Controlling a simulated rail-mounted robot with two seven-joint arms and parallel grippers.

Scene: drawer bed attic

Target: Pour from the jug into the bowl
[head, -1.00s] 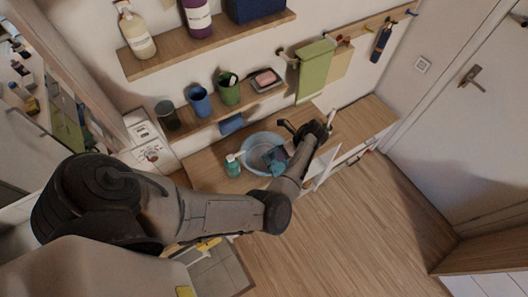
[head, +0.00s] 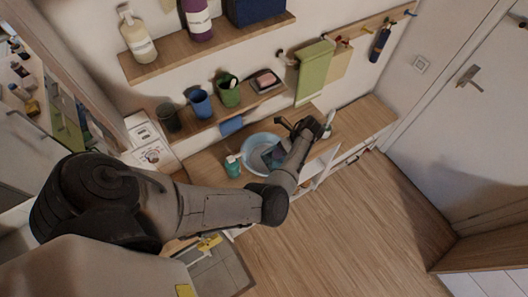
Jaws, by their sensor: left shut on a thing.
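A pale blue round bowl (head: 252,143) stands on the wooden counter below the wall shelves. Something dark and bluish shows inside it, partly behind my left arm. My left gripper (head: 291,126) is just right of the bowl, above the counter, and is shut. A small pale piece (head: 329,122) sticks out on the gripper's right side. It seems to be part of the jug it holds, but most of that is hidden by the gripper, so its tilt is unclear. No liquid can be seen. My right gripper is not in view.
A teal pump bottle (head: 233,166) stands left of the bowl. Cups, including a blue cup (head: 200,103) and a green cup (head: 228,92), and a soap dish (head: 265,81) are on the shelf above. A green towel (head: 313,72) hangs behind the gripper. The counter's right end is clear.

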